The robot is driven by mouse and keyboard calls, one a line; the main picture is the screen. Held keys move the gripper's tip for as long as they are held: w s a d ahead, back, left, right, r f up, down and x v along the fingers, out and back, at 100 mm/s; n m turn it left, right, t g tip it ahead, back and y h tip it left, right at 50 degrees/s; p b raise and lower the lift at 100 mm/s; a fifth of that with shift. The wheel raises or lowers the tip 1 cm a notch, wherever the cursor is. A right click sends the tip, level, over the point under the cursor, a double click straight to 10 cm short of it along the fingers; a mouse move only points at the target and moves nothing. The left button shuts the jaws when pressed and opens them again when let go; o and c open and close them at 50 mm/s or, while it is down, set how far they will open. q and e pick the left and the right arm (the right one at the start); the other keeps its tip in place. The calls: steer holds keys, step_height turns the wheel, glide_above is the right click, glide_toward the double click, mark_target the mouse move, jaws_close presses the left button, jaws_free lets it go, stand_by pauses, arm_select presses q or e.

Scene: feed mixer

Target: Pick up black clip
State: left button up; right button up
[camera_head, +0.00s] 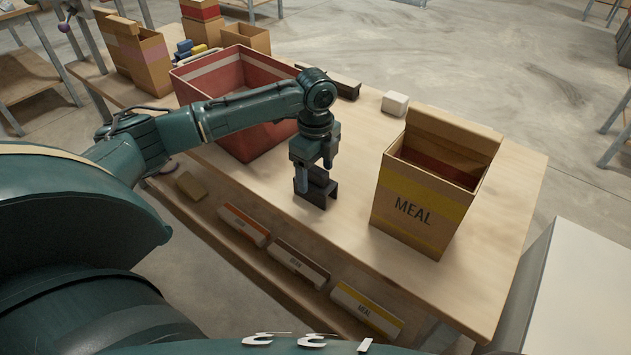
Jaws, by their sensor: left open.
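The black clip (318,191) is a dark U-shaped piece standing on the wooden table, left of the box marked MEAL. My left gripper (315,165) comes down over it from above, with its fingers at the clip's upper part. The gripper is open. The fingertips overlap the clip in this view, and I cannot tell whether they touch it. My right gripper is not in view.
A red bin (204,84) stands left of my left gripper, behind my forearm. The open MEAL box (415,207) stands to the right. A white block (395,103) and a dark bar (345,88) lie behind. Table (465,262) is bare at the front right.

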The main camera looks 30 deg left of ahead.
mark_target(315, 185)
arm_select(q)
step_height(315, 185, down, 5)
stand_by(0.3)
steer(key=shift+c, duration=0.4)
steer(key=c, duration=1)
